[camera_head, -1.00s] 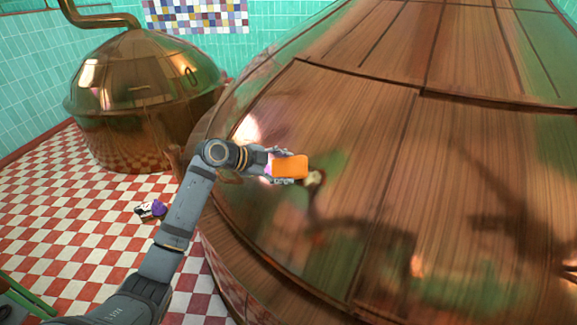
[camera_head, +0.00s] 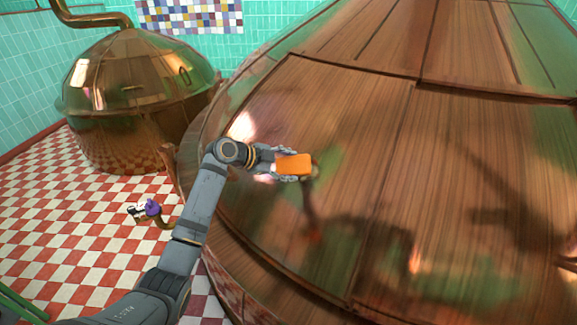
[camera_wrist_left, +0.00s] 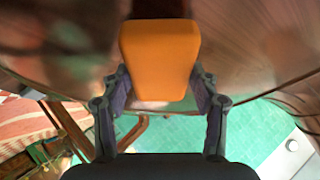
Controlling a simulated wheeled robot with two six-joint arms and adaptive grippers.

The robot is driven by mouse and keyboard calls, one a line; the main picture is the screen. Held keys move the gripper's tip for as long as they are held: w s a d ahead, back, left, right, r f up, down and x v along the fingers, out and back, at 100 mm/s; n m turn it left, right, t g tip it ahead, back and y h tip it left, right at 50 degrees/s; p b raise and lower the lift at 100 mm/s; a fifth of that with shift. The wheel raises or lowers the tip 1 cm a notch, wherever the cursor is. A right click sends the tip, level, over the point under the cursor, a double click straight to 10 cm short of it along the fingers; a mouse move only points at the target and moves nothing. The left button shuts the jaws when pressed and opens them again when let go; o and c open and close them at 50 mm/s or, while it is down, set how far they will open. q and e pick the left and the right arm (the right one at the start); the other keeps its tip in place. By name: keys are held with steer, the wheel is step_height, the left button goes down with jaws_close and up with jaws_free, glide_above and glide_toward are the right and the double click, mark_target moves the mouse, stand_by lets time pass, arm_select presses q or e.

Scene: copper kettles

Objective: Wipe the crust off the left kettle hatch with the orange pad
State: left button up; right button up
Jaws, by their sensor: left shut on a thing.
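The orange pad (camera_head: 293,164) is in my left gripper (camera_head: 282,166), in front of the big copper kettle's curved side. The left wrist view shows the pad (camera_wrist_left: 160,55) between the two fingers (camera_wrist_left: 160,95). The seam-edged panel on the left of the kettle (camera_head: 335,105) looks like the left hatch. A small pale-brown patch (camera_head: 315,172) shows at the pad's right edge, mostly hidden; I cannot tell if it is crust. Whether the pad touches the copper is unclear. My right gripper is not in view.
A smaller copper kettle (camera_head: 140,75) with a bent pipe stands at the back left. A small purple and white thing (camera_head: 147,208) lies on the red and white checked floor (camera_head: 70,240). Green-tiled walls (camera_head: 30,100) stand behind.

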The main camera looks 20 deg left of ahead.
mark_target(297, 170)
arm_select(q)
steer(key=shift+w+d+f+b, duration=0.2)
steer(key=shift+w+f+b, duration=0.5)
steer(key=shift+b, duration=0.15)
stand_by(0.3)
steer(key=shift+s+d+r+p, duration=0.1)
steer(key=shift+s+d+p, duration=0.2)
steer(key=shift+d, duration=0.5)
steer(key=shift+s+d+p, duration=0.2)
steer(key=shift+s+d, duration=0.2)
steer(key=shift+d, duration=0.4)
steer(key=shift+s+d, duration=0.2)
steer(key=shift+d, duration=0.45)
steer(key=shift+s+d, duration=0.25)
steer(key=shift+d, duration=0.45)
steer(key=shift+s+d, duration=0.2)
steer(key=shift+d, duration=0.45)
steer(key=shift+f, duration=0.2)
steer(key=shift+w+a+b, duration=0.2)
steer(key=shift+a, duration=0.4)
steer(key=shift+w+a+b, duration=0.15)
steer(key=shift+w+a, duration=0.05)
steer(key=shift+a, duration=0.35)
steer(key=shift+w+a+r, duration=0.1)
steer(key=shift+w+a, duration=0.15)
steer(key=shift+a, duration=0.45)
steer(key=shift+a, duration=0.1)
